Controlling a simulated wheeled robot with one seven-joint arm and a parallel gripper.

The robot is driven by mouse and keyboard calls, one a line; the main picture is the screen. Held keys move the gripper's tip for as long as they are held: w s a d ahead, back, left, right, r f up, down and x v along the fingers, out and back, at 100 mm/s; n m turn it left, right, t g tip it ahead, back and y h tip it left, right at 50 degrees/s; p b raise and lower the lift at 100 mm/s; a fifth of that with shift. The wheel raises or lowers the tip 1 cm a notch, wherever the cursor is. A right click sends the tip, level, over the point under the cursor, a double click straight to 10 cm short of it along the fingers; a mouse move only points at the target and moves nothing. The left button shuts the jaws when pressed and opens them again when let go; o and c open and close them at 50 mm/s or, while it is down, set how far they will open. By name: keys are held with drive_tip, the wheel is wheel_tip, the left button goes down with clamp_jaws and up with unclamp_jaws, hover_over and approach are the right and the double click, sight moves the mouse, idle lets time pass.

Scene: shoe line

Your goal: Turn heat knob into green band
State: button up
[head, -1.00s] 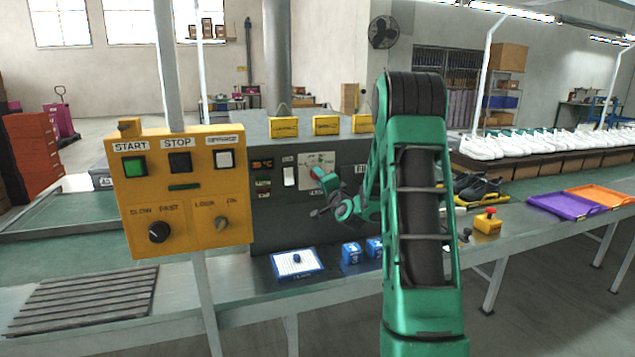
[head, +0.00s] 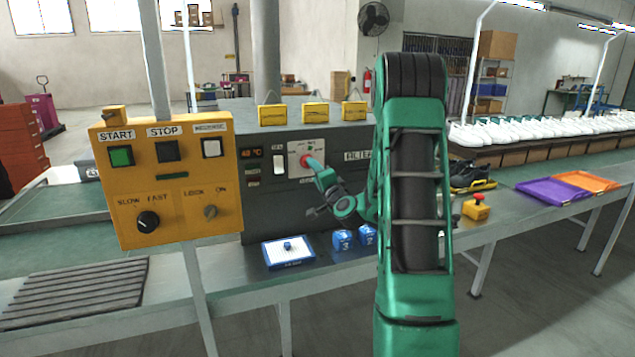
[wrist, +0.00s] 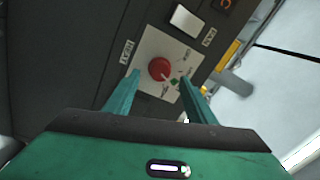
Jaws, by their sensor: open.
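The heat knob is a red round knob (wrist: 160,69) on a pale square plate (wrist: 148,48) labelled HEAT in the wrist view. A green mark (wrist: 174,82) shows on the plate to the lower right of the knob. My gripper (wrist: 160,84) is open, with one finger on each side of the plate's lower part. The knob lies between and beyond the fingertips; whether they touch the plate I cannot tell. In the head view my gripper (head: 312,166) is at the dark machine front.
A white rocker switch (wrist: 186,18) sits beside the knob plate. A yellow control box (head: 170,225) stands at the left front. Blue blocks (head: 343,239) and a white pad (head: 289,253) lie below the panel.

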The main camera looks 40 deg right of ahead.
drive_tip(key=shift+v, duration=2.45)
drive_tip(key=a+f+n+g+y, duration=0.2)
drive_tip(key=a+n+y, duration=0.5)
drive_tip(key=a, duration=0.5)
drive_tip(key=s+a+f+n+g, duration=0.4)
drive_tip(key=s+a+n, duration=0.1)
drive_tip(key=a, duration=0.2)
drive_tip(key=s+a+g, duration=0.2)
drive_tip(key=s+g, duration=0.9)
drive_tip(key=s, duration=2.2)
drive_tip(key=shift+s+f+g, duration=0.3)
drive_tip(key=shift+f+g, duration=0.1)
drive_tip(key=shift+f, duration=0.1)
drive_tip(key=c, duration=0.5)
